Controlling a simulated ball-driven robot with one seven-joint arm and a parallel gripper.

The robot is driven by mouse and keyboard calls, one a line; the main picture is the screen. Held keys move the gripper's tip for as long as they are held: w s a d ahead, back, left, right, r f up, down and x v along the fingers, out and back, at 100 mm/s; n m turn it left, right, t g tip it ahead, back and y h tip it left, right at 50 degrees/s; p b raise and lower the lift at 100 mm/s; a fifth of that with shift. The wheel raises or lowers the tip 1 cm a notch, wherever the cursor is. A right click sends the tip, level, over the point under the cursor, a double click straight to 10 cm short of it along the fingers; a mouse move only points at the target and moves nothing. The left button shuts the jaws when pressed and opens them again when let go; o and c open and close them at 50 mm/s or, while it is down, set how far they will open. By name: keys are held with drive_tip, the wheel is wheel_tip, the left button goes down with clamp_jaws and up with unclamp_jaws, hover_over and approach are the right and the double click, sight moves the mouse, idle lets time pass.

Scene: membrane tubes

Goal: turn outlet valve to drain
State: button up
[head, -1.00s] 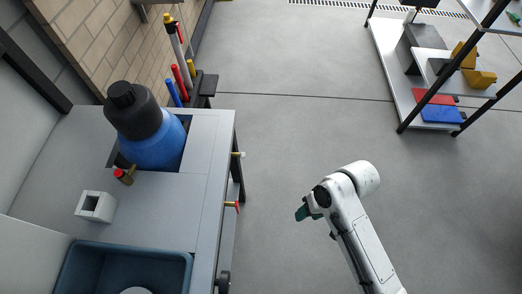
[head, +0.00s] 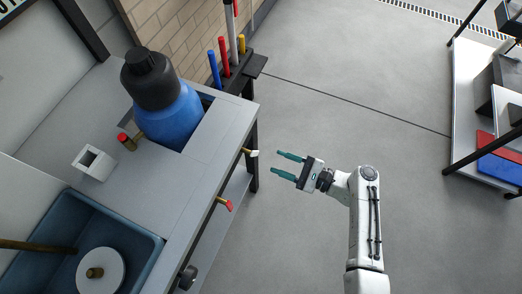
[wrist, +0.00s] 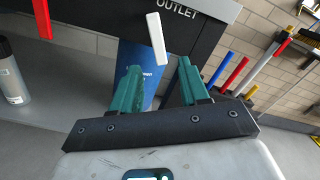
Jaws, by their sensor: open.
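The outlet valve's white lever (wrist: 156,39) hangs at a tilt from the dark bench front just below the OUTLET label in the wrist view. In the head view the white handle (head: 252,153) sticks out from the bench's right edge on a brass stem. My gripper (head: 277,164) is open and empty, with its two green fingers pointing at the bench edge, a short gap to the right of the white handle. In the wrist view the gripper (wrist: 158,66) has the lever roughly between and beyond its fingertips, apparently not touching it.
A second valve with a red handle (head: 225,204) sits nearer on the same edge. A blue tank with a black cap (head: 178,115) stands in the bench. A blue sink (head: 136,236) is at lower left. A shelf rack (head: 480,110) stands right; the floor between is clear.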

sight(257, 154)
drive_tip(key=x, duration=0.8)
drive_tip(key=shift+a, duration=0.2)
drive_tip(key=shift+c, duration=0.3)
clamp_jaws()
